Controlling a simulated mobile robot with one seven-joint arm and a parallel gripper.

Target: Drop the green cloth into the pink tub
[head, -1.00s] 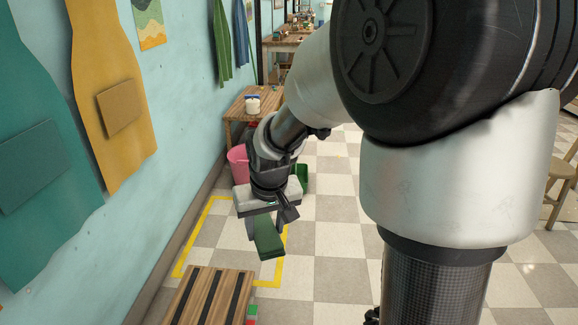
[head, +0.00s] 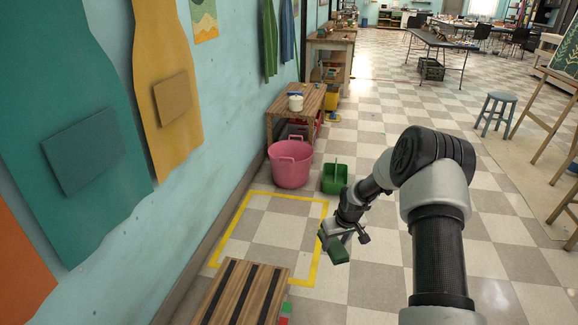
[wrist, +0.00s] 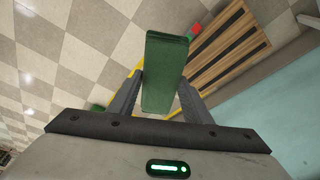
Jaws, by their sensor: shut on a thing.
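The folded green cloth (head: 336,251) is held in my gripper (head: 334,236), above the tiled floor to the right of the yellow floor outline. In the wrist view the cloth (wrist: 165,72) is a flat green block between the two fingers of my gripper (wrist: 160,92), which are shut on it. The pink tub (head: 291,164) stands on the floor by the blue wall, farther off and to the left of my gripper. It has two handles, and its inside is mostly hidden from here. The tub is not in the wrist view.
A green caddy (head: 335,178) stands on the floor just right of the tub. Behind the tub is a wooden table (head: 300,104) with a white jar (head: 295,101). A slatted wooden platform (head: 240,293) lies at the front. The floor inside the yellow outline (head: 268,192) is clear.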

